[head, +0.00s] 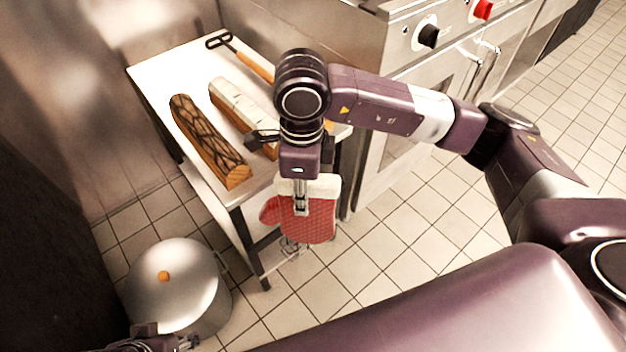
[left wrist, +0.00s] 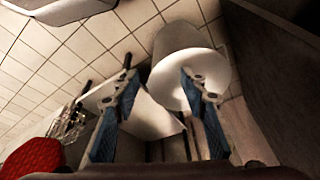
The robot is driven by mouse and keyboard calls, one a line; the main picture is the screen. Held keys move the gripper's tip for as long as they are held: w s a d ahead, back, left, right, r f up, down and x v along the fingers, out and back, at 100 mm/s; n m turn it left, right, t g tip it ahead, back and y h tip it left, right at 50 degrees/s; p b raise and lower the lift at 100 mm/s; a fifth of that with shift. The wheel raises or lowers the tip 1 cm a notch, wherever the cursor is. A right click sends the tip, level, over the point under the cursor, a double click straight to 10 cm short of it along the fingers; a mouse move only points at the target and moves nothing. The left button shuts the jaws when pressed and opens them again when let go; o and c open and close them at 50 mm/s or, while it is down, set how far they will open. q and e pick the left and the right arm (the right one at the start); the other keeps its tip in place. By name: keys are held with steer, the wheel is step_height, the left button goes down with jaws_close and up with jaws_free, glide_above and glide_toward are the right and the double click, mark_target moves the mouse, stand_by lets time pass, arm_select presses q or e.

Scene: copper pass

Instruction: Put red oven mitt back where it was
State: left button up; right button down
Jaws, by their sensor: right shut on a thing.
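The red oven mitt (head: 308,214) has a cream cuff and hangs in the air at the front right corner of the white table (head: 150,75). My right gripper (head: 301,205) is shut on the mitt at its cuff, with the mitt hanging below. Part of the mitt also shows at the lower left of the left wrist view (left wrist: 35,158). My left gripper (head: 188,342) is low at the bottom left of the head view, near the pot. In the left wrist view its two blue-padded fingers (left wrist: 160,83) are apart with nothing between them.
A dark-patterned log-shaped item (head: 207,142), a white-topped one (head: 240,105) and a wooden-handled tool (head: 240,58) lie on the table. A lidded metal pot (head: 180,300) stands on the floor at left. A steel oven (head: 395,100) stands right of the table. Tiled floor is clear in front.

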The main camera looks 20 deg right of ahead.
arm_select(q)
steer(key=w, duration=0.2)
steer(key=w+t, duration=0.1)
steer(key=shift+d+r, duration=0.25)
steer(key=shift+d, duration=0.15)
arm_select(e)
steer(key=w+d, duration=0.3)
steer(key=shift+f, duration=0.25)
steer(key=shift+d, duration=0.1)
arm_select(q)
steer(key=shift+w+d+r+t+b, duration=0.1)
steer(key=shift+w+t+b, duration=0.15)
steer(key=shift+t+b, duration=0.05)
arm_select(e)
steer(key=shift+f, duration=0.1)
arm_select(q)
steer(key=shift+w, duration=0.15)
arm_select(e)
steer(key=shift+f, duration=0.15)
steer(key=c, duration=1.6)
jaws_free()
arm_select(q)
steer(key=shift+w+d+r+t+h, duration=0.15)
steer(key=shift+w+d+r+t, duration=0.1)
steer(key=shift+w, duration=0.25)
steer(key=shift+w+d+r+t+h, duration=0.15)
steer(key=shift+w+t, duration=0.1)
steer(key=shift+w, duration=0.2)
steer(key=shift+s+a, duration=0.1)
